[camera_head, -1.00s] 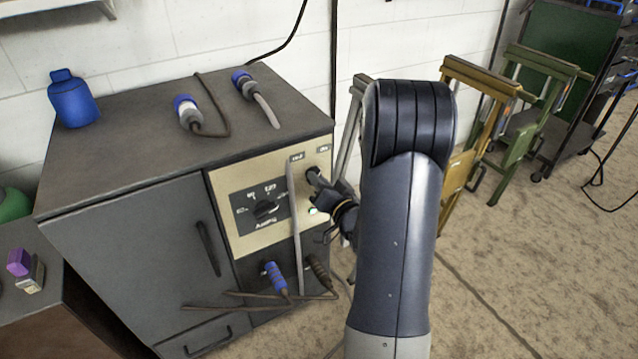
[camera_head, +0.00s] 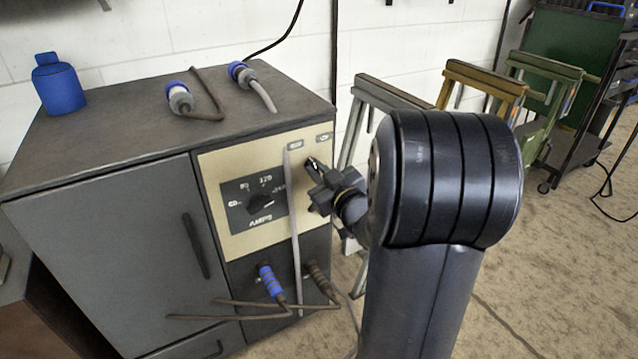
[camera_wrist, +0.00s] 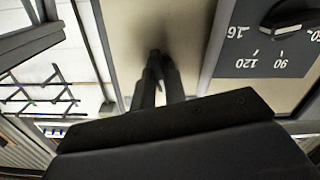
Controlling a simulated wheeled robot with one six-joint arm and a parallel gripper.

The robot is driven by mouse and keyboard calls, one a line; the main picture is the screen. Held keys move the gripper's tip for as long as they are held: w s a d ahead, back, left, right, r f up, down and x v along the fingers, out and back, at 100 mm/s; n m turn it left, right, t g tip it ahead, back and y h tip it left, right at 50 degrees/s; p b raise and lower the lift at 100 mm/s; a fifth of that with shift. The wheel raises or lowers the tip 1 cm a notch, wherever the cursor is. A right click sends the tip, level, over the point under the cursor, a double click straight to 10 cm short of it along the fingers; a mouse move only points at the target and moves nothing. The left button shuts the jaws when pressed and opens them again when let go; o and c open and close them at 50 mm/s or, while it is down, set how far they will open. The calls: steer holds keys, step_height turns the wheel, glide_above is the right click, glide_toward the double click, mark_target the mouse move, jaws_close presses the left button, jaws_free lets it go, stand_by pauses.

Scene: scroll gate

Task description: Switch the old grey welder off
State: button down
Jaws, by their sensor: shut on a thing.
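The old grey welder (camera_head: 110,225) stands at the left, with a cream front panel (camera_head: 220,175) and a black amps dial (camera_head: 262,201). The dial also shows in the wrist view (camera_wrist: 285,22). My gripper (camera_head: 313,167) is at the upper right of the panel, under two small labels. In the wrist view my gripper's fingers (camera_wrist: 158,62) are close together against the cream panel, shut on a small dark part, seemingly the switch. The fingers hide most of it, so its position cannot be told.
Blue (camera_head: 270,278) and brown plugs sit below. A blue bottle (camera_head: 58,88) and two connectors rest on top. Folded stands (camera_head: 483,85) are at the right, with open floor before them.

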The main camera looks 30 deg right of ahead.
steer(key=n+b, duration=0.3)
steer(key=n, duration=0.1)
steer(key=shift+n, duration=0.3)
steer(key=shift+b, duration=0.35)
steer(key=c, duration=1.5)
jaws_free()
steer(key=shift+o, duration=0.2)
steer(key=s+p, duration=0.3)
steer(key=s, duration=0.7)
steer(key=shift+s+d, duration=0.15)
steer(key=shift+s, duration=0.25)
